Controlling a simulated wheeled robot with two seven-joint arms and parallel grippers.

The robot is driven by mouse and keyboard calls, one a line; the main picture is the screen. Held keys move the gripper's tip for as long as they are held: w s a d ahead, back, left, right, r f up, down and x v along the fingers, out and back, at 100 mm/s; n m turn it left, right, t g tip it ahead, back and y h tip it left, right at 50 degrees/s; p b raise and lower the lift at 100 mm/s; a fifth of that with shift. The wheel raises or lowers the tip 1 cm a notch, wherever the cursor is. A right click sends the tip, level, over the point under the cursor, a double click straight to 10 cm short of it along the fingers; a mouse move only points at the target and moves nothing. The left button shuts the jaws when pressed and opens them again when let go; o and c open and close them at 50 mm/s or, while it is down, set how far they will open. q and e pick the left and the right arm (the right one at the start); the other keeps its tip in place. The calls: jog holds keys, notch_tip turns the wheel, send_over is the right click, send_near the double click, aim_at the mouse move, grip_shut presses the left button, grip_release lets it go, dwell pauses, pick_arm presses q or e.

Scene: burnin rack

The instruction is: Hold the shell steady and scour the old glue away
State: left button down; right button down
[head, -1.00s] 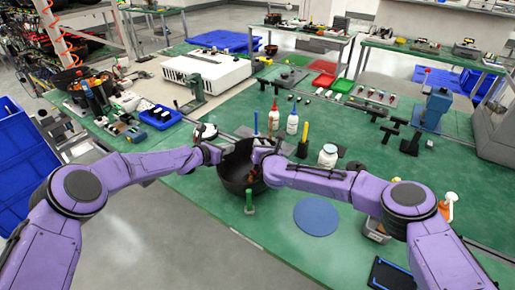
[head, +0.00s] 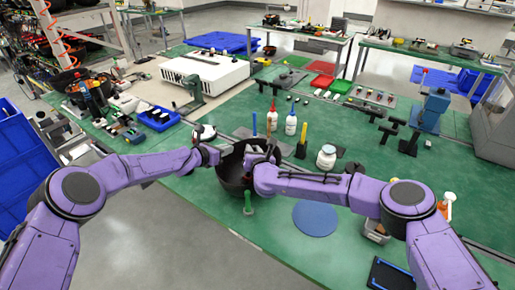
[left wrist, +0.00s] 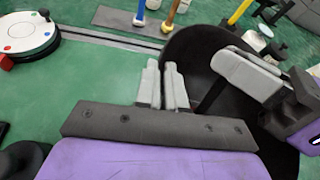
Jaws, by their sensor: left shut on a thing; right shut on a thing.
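The shell is a dark, bowl-like piece (head: 230,182) near the table's front edge; it also fills the right of the left wrist view (left wrist: 190,45). My left gripper (head: 213,152) is at the shell's left rim, and its two grey fingers (left wrist: 165,86) are closed together on the rim. My right gripper (head: 262,153) reaches over the shell's right side. In the left wrist view its grey fingers (left wrist: 246,72) are over the shell's inside, with a dark bar-like thing (left wrist: 211,96) beside them. What it grips is mostly hidden, and I cannot make out glue.
A green post (head: 248,203) stands at the shell's front. Two bottles (head: 290,124), a yellow-handled tool (head: 302,138) and a white jar (head: 326,157) stand behind and right. A blue round mat (head: 315,218) lies right. A white round device (left wrist: 28,35) is left of the shell.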

jog(key=shift+s+a, duration=0.4)
jog(key=shift+r, duration=3.05)
notch_tip(320, 180, up, 3)
jog(key=shift+f, duration=0.1)
jog(key=shift+s+d+f, duration=0.1)
jog(key=shift+s+f, duration=0.05)
jog(key=shift+f, duration=0.5)
jog(key=shift+s+d+f, duration=0.1)
jog(key=shift+s+f, duration=0.05)
jog(key=shift+f, duration=0.5)
